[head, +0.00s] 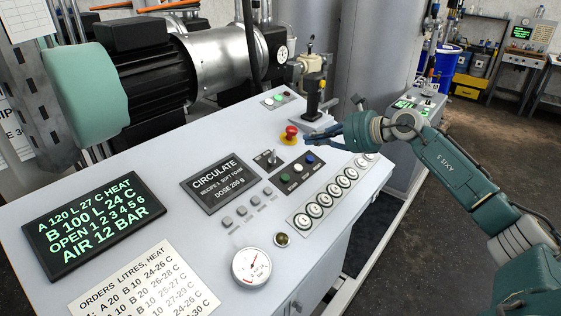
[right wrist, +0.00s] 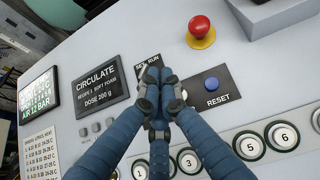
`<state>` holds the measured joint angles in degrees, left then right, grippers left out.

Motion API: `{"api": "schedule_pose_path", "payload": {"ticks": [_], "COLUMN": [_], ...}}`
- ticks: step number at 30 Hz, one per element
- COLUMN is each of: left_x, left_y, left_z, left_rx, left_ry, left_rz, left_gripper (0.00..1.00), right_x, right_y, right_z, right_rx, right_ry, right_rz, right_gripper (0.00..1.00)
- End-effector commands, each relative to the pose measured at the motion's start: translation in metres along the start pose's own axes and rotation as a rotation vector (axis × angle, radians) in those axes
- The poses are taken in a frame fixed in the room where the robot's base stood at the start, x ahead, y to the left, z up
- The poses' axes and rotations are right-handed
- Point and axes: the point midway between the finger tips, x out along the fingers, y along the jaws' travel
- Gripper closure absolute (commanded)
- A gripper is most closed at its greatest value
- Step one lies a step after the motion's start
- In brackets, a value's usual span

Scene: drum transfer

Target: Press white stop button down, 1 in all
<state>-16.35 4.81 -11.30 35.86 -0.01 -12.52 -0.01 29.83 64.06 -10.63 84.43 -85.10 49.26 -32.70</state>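The white stop button (head: 298,168) sits on a small black plate on the grey sloping console, between a dark button and the blue reset button (head: 310,158). My right gripper (head: 313,137) reaches in from the right, above the console, beyond the blue button and near the red mushroom button. In the right wrist view its fingers (right wrist: 162,82) are drawn together with nothing seen between them. My left gripper is not in view.
A red mushroom button (head: 290,135) on a yellow base stands close to the right fingers. A mode switch (head: 272,158), a row of round numbered buttons (head: 328,195) and a gauge (head: 252,267) share the console. A black upright lever (head: 315,95) stands behind.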

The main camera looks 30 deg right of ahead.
Motion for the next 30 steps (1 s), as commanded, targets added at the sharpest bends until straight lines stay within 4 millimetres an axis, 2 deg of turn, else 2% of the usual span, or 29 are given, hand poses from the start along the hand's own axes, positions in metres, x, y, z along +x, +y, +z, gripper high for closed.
{"api": "schedule_pose_path", "payload": {"ticks": [3, 5, 8, 12, 16, 20, 27, 30], "left_x": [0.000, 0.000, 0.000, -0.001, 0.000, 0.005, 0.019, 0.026], "left_y": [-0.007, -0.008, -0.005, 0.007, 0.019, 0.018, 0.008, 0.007], "left_z": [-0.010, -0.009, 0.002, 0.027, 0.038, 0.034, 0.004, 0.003], "left_rx": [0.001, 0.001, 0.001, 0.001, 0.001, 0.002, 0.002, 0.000], "left_ry": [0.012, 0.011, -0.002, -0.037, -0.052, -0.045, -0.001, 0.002], "left_rz": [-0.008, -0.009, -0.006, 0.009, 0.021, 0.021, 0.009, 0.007], "left_gripper": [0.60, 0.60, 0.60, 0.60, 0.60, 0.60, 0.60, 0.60], "right_x": [-0.002, -0.002, -0.002, -0.002, 0.002, 0.012, 0.036, 0.045], "right_y": [-0.003, -0.003, -0.003, -0.003, -0.002, -0.002, -0.003, -0.003], "right_z": [-0.001, -0.001, -0.001, -0.001, -0.005, -0.016, -0.041, -0.051], "right_rx": [-0.006, -0.006, -0.006, -0.005, -0.003, -0.002, -0.001, -0.003], "right_ry": [0.008, 0.008, 0.008, 0.007, 0.007, 0.007, 0.006, 0.005], "right_rz": [-0.005, -0.006, -0.005, -0.005, -0.003, -0.004, -0.004, -0.004], "right_gripper": [1.00, 1.00, 1.00, 1.00, 1.00, 1.00, 1.00, 1.00]}}
